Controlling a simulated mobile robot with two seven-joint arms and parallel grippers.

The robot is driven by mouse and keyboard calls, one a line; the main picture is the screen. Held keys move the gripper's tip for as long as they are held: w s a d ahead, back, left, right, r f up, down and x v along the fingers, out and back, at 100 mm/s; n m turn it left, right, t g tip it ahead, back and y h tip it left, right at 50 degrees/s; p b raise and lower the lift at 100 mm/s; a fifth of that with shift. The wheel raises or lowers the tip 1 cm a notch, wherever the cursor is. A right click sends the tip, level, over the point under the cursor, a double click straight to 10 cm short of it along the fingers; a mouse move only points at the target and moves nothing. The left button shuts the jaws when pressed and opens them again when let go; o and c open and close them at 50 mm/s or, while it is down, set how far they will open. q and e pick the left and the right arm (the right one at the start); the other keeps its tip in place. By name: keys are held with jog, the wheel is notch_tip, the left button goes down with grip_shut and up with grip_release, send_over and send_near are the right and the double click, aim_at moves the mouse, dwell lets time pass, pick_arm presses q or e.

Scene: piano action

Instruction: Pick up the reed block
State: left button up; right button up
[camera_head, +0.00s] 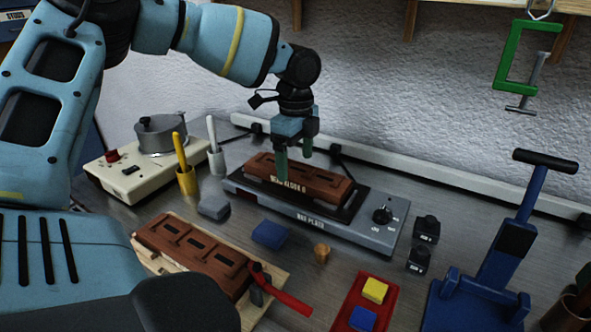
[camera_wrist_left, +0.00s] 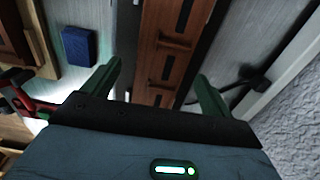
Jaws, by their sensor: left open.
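A long reddish-brown wooden block (camera_head: 325,186) with slots in its top and lettering on its front, seemingly the reed block, lies on the grey hot plate (camera_head: 360,232). My left gripper (camera_head: 295,160) is over the left half of this block, pointing down, with its green fingers open. In the left wrist view the block (camera_wrist_left: 172,45) runs between the two spread fingers (camera_wrist_left: 160,72), with a gap on each side. I cannot tell whether the fingertips reach below the block's top. A similar slotted brown block (camera_head: 190,250) lies on a wooden board at the front left, beside a red-handled clamp. My right gripper is not in view.
A blue block (camera_head: 269,234) and a grey block (camera_head: 214,207) lie in front of the hot plate. A yellow cup (camera_head: 187,182) with a yellow-handled tool and a pot on a cream heater (camera_head: 110,178) stand left. A red tray (camera_head: 364,300) and blue stand (camera_head: 490,270) are right.

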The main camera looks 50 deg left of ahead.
aim_at(295, 172)
pick_arm(q)
jog(key=shift+f, duration=1.25)
jog(key=c, duration=1.2)
jog(key=shift+c, duration=0.2)
jog(key=shift+r, duration=0.1)
jog(key=shift+s+r, duration=0.15)
jog(key=shift+r, duration=0.15)
notch_tip(295, 172, up, 6)
jog(key=shift+r, duration=0.2)
jog(key=s+d+p, duration=0.1)
jog(key=s+d, duration=0.2)
jog(key=s, duration=0.6)
jog(key=s+d+p, duration=0.1)
jog(key=s+d, duration=0.2)
jog(key=s, duration=0.6)
jog(key=shift+s, duration=0.35)
